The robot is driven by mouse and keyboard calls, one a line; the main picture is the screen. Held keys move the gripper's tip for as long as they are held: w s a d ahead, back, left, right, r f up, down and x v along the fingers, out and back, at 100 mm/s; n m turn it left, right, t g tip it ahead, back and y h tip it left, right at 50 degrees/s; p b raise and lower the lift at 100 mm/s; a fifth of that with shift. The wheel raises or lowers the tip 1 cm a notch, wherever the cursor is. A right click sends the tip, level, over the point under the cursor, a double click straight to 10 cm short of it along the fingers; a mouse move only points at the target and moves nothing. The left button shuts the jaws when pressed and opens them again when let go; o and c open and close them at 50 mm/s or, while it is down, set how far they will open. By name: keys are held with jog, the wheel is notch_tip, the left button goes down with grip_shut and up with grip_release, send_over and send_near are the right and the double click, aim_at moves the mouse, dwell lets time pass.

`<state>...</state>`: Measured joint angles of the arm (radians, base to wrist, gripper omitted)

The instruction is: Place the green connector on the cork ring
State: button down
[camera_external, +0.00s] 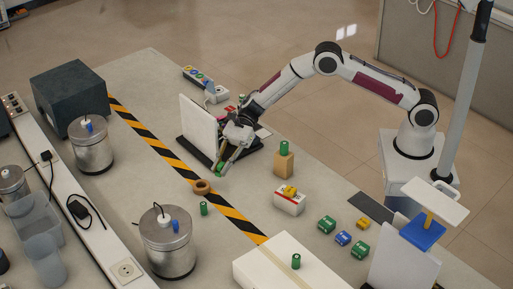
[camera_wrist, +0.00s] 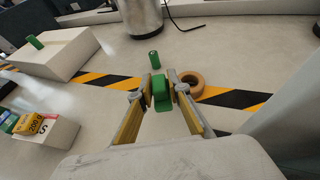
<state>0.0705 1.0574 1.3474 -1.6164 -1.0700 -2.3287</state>
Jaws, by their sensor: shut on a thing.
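My gripper (camera_external: 223,166) is shut on the green connector (camera_external: 219,168) and holds it above the table. In the wrist view, the green connector (camera_wrist: 160,94) sits between the two fingers (camera_wrist: 163,80). The brown cork ring (camera_external: 202,190) lies flat on the table near the striped tape, a little left of and below the gripper in the external view. In the wrist view, the cork ring (camera_wrist: 201,85) shows just right of the fingertips, apart from the connector. The connector's lower end and its height above the table are hard to judge.
A small green cylinder (camera_external: 204,209) stands close to the ring. A metal canister (camera_external: 168,244) is nearby. A white upright panel (camera_external: 197,124) stands behind the gripper. A white box (camera_external: 290,203), a wooden block (camera_external: 284,166) and several small coloured blocks stand to the right.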

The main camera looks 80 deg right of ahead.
aim_at(221, 164)
notch_tip(221, 164, up, 12)
dwell(0.4)
jog(key=shift+f, duration=0.1)
dwell(0.4)
jog(key=w+a+r, duration=0.1)
jog(key=a+r, duration=0.2)
jog(key=a, duration=0.2)
jog(key=w+d+m+t+h, duration=0.2)
jog(key=w+m+t+h, duration=0.1)
jog(key=w, duration=0.3)
jog(key=shift+m+t, duration=0.5)
jog(key=shift+m, duration=0.2)
jog(key=shift+d+f, duration=0.1)
jog(key=shift+f, duration=0.05)
notch_tip(221, 164, down, 14)
